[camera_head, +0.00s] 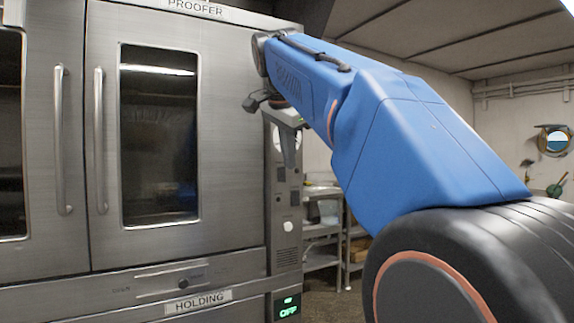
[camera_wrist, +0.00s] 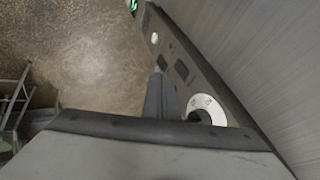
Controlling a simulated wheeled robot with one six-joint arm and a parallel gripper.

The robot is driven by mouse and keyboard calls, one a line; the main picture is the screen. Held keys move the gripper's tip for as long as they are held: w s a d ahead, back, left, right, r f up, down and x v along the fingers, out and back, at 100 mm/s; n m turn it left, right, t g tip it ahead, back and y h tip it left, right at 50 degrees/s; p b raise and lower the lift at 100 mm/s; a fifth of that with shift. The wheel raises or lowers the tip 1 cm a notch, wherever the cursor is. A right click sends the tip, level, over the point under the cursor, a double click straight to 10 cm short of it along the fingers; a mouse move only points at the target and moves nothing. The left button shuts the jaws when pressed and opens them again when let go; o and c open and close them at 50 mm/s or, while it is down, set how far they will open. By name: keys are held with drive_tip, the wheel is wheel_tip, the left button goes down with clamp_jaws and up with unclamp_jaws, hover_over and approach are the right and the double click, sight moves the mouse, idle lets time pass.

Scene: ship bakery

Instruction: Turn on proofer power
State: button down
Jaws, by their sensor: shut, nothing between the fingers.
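The proofer (camera_head: 225,150) is a tall steel cabinet with a PROOFER sign at its top and two glass doors. A narrow dark control panel (camera_head: 285,230) runs down its right edge, and it also shows in the wrist view (camera_wrist: 190,66). A green display (camera_head: 287,309) low on the panel reads OFF. My gripper (camera_head: 289,163) points down in front of the panel's upper part. Its fingers (camera_wrist: 160,80) are shut and empty. A white round dial (camera_wrist: 208,106) sits just right of the fingers in the wrist view, partly hidden. Whether they touch the panel cannot be told.
Below the dial are a white round button (camera_head: 288,226) and small dark switches. A HOLDING label (camera_head: 198,301) is under the doors. Door handles (camera_head: 99,140) stick out at left. Metal shelves (camera_head: 322,240) stand behind, right of the panel.

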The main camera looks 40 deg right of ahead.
sight(283, 170)
drive_tip(key=v, duration=0.8)
drive_tip(key=shift+f, duration=0.1)
drive_tip(key=shift+s+f, duration=0.15)
drive_tip(key=shift+f, duration=0.55)
drive_tip(key=shift+w+d+f, duration=0.95)
drive_tip(key=shift+w+f, duration=0.25)
drive_tip(key=shift+f, duration=0.25)
drive_tip(key=shift+w+d+f, duration=0.9)
drive_tip(key=shift+w+f, duration=0.3)
drive_tip(key=shift+f, duration=0.25)
drive_tip(key=shift+w+d+f, duration=0.95)
drive_tip(key=shift+w+f, duration=0.3)
drive_tip(key=shift+f, duration=0.2)
